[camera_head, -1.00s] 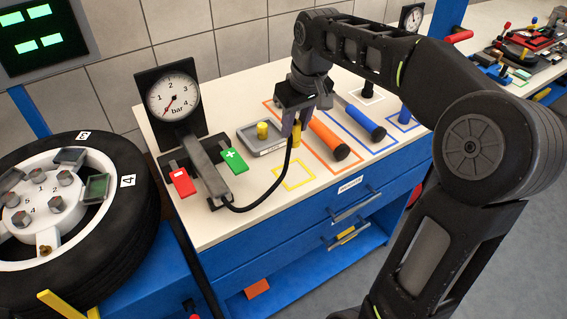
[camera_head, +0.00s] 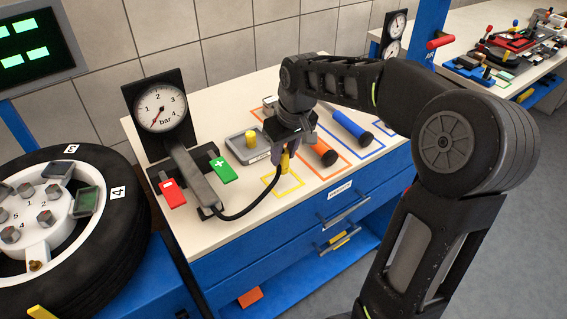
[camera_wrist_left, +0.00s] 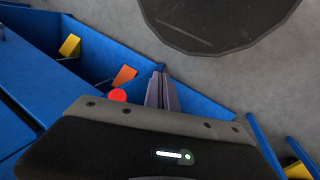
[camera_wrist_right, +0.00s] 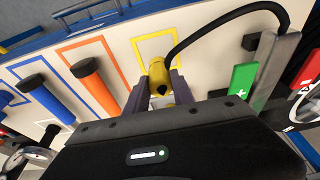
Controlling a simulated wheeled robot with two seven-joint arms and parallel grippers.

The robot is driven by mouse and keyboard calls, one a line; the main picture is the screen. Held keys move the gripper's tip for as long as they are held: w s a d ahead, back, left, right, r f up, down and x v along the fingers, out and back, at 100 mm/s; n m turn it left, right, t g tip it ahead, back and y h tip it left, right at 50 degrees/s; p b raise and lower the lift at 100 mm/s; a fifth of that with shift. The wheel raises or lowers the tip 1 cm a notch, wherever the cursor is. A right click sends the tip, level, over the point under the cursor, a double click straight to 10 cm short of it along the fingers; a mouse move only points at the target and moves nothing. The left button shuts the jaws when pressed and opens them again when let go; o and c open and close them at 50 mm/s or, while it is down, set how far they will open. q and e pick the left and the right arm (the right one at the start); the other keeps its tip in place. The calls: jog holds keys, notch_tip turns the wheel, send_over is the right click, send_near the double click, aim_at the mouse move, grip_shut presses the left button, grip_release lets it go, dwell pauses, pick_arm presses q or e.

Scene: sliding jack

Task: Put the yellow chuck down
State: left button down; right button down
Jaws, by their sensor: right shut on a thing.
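The yellow chuck (camera_wrist_right: 159,74) is between the fingers of my right gripper (camera_wrist_right: 158,90), which is shut on it, in the right wrist view. In the head view the chuck (camera_head: 285,164) shows only in part below my right gripper (camera_head: 287,154). A black hose (camera_head: 243,209) runs from it to the inflator (camera_head: 196,180). The chuck is over or beside the yellow square outline (camera_head: 276,197) on the white bench top; I cannot tell whether it touches the top. My left gripper (camera_wrist_left: 162,92) is empty, its fingers close together, over the floor beside blue shelving.
A pressure gauge (camera_head: 160,108) stands behind the inflator, with red (camera_head: 173,194) and green (camera_head: 222,170) pedals beside it. A grey tray (camera_head: 240,146) with a yellow knob, an orange-handled tool (camera_head: 323,153) and a blue-handled tool (camera_head: 353,129) lie near my right gripper. A wheel (camera_head: 105,225) is at left.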

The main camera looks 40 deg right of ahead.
aim_at(283, 164)
jog(key=shift+s+x, duration=0.2)
jog(key=shift+x, duration=0.7)
jog(key=shift+s+x, duration=0.25)
jog(key=shift+x, duration=0.65)
jog(key=shift+f, duration=0.1)
jog(key=shift+f, duration=0.2)
jog(key=c, duration=1.1)
grip_release()
jog(key=shift+r, duration=0.1)
jog(key=v, duration=1.2)
jog(key=shift+r, duration=0.1)
